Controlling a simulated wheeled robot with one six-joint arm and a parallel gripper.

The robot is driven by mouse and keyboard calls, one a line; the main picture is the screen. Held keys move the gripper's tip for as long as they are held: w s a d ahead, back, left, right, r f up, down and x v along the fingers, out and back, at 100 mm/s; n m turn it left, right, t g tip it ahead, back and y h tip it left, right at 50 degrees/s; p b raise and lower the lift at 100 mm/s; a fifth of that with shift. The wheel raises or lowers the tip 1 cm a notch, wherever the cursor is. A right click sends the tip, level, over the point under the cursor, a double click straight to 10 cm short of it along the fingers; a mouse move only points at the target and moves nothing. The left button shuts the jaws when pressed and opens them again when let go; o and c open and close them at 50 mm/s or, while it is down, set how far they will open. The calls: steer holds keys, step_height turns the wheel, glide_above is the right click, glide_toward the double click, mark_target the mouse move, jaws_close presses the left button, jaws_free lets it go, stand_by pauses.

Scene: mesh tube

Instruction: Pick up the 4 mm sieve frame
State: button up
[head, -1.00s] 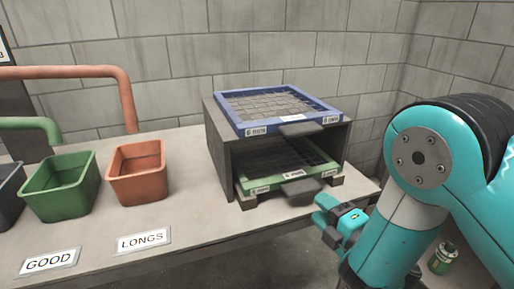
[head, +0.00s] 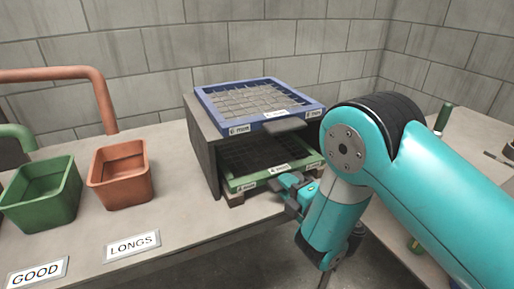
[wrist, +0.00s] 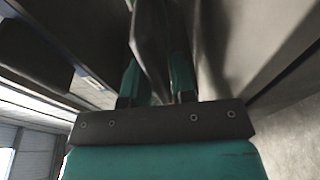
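Two sieve frames are stacked at a dark box-like stand. A blue frame (head: 228,116) with grey mesh lies on top. A green frame (head: 243,182) with dark mesh sits in the opening below. Their labels are too small to read surely, so I cannot tell which is 4 mm. My gripper (head: 287,183) is at the front of the green frame, where its dark handle is hidden. In the wrist view a dark flat handle (wrist: 150,45) stands between the fingers of my gripper (wrist: 156,82). The fingers look apart, with gaps beside the handle.
The blue frame's dark handle (head: 284,125) juts out just above my gripper. The stand's left wall (head: 203,150) is close by. An orange bin (head: 122,195) and a green bin (head: 42,212) stand to the left, behind LONGS (head: 132,245) and GOOD (head: 37,272) signs. The bench front between is clear.

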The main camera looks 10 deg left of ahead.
jaws_close()
steer(key=shift+r, duration=0.15)
